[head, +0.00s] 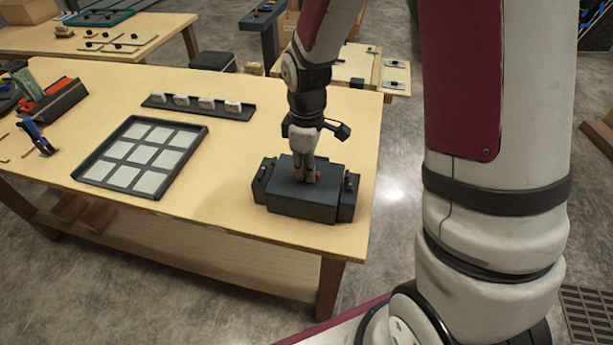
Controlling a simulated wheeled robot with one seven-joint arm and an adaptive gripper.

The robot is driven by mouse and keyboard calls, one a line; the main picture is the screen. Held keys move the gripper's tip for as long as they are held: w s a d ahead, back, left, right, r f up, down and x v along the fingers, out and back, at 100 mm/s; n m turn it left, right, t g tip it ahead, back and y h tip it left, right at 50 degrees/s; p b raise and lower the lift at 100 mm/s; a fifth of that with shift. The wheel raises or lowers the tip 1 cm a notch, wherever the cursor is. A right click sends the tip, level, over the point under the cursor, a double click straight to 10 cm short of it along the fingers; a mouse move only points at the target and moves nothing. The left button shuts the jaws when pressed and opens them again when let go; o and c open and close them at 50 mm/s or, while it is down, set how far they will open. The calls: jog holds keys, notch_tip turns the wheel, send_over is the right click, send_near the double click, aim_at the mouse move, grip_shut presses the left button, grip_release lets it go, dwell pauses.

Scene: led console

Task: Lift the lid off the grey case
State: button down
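The dark grey case (303,204) sits near the right end of the wooden table. Its flat top, which looks like the lid (277,182), lies level on it. Darker side parts with small fittings show at its left and right ends. My gripper (306,180) points straight down at the middle of the top.
Left of the case, a black-framed panel (78,178) holds several pale square tiles. A dark rack (155,105) with several white blocks lies behind it. Farther left are a blue clamp-like tool (37,136) and a dark holder (62,103). Table room is clear between panel and case.

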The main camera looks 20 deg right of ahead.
jog(key=shift+r, duration=0.1)
dwell(0.3)
jog(key=shift+r, duration=0.45)
jog(key=r, duration=0.1)
jog(key=s+r, duration=0.1)
jog(key=shift+r, duration=0.3)
jog(key=s+r+p, duration=0.1)
jog(key=s+p, duration=0.6)
jog(key=s, duration=0.8)
jog(key=shift+r, duration=0.25)
jog(key=shift+s+r+p, duration=0.1)
jog(key=shift+p, duration=0.3)
notch_tip(320, 180, up, 4)
jog(key=p, duration=0.2)
jog(key=shift+f+p, duration=0.2)
jog(key=shift+p, duration=0.1)
